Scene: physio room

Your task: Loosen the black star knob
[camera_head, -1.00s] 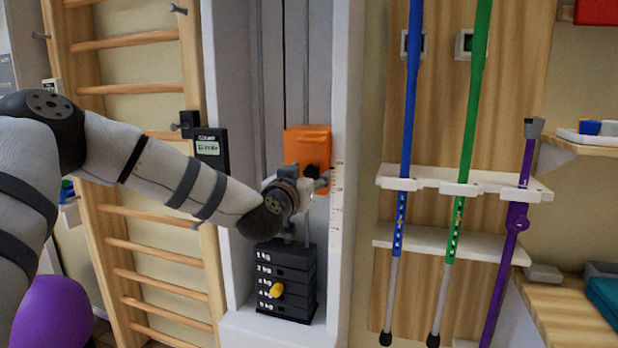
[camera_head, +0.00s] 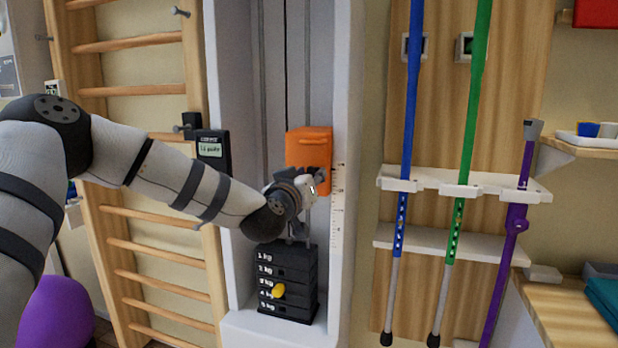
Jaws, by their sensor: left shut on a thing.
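The orange block (camera_head: 308,140) sits on the vertical rails inside the white frame. My left arm reaches in from the left, and my left gripper (camera_head: 318,178) is at the lower part of the block's front. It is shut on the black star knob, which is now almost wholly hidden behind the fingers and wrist. My right gripper is not in view.
Black weight plates (camera_head: 287,268) with a yellow pin (camera_head: 278,291) stand below the block. A ruler strip (camera_head: 338,205) runs along the frame's right side. Wooden wall bars (camera_head: 140,90) are at left, a rack (camera_head: 465,186) with canes at right.

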